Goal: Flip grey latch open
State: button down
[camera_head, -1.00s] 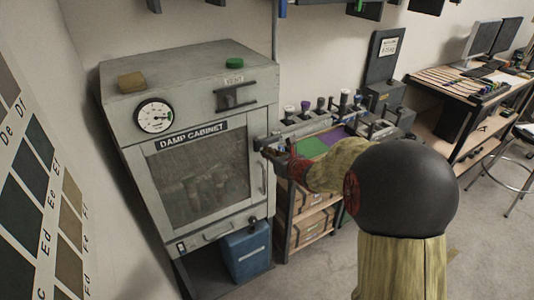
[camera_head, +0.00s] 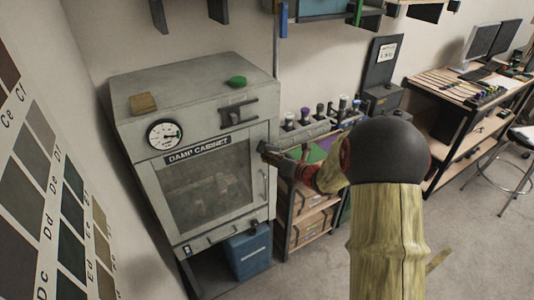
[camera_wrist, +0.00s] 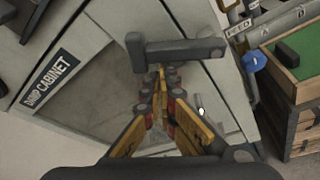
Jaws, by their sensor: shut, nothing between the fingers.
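The grey latch (camera_wrist: 185,50) is a dark bar with a crosspiece at its left end, on the front of the damp cabinet (camera_wrist: 115,25). In the head view the latch (camera_head: 267,149) is small, at the right edge of the cabinet door (camera_head: 207,185). The door is closed. My gripper (camera_wrist: 160,72) is shut and empty, its fingertips at the lower edge of the latch bar in the wrist picture. I cannot tell whether they touch it. In the head view my gripper (camera_head: 285,160) is partly hidden by my arm, close to the latch.
A second dark handle (camera_head: 238,112) is on the cabinet's upper front, beside a gauge (camera_head: 165,134). A shelf unit (camera_head: 308,225) with a green tray (camera_wrist: 300,50) stands at the right. A blue bin (camera_head: 249,253) is below.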

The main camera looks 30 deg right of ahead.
aim_at(266, 145)
jog(key=r+m+p, duration=0.1)
jog(key=p, duration=0.1)
jog(key=d+r+m+y+p, duration=0.1)
jog(key=m+p, duration=0.1)
jog(key=p, duration=0.1)
jog(key=d+r+m+t+y+p, duration=0.1)
jog(key=r+m+p, duration=0.1)
jog(key=shift+p, duration=0.35)
jog(key=d+m+p, duration=0.1)
jog(key=d+r+m+t+p, duration=0.1)
jog(key=m+p, duration=0.1)
jog(key=d+m+y+p, duration=0.1)
jog(key=p, duration=0.1)
jog(key=shift+w+r+m+t, duration=0.1)
jog(key=shift+r+m+t, duration=0.2)
jog(key=shift+r+m, duration=0.1)
jog(key=shift+d+f, duration=0.1)
jog(key=v, duration=1.2)
jog(key=shift+d, duration=0.1)
dwell(0.3)
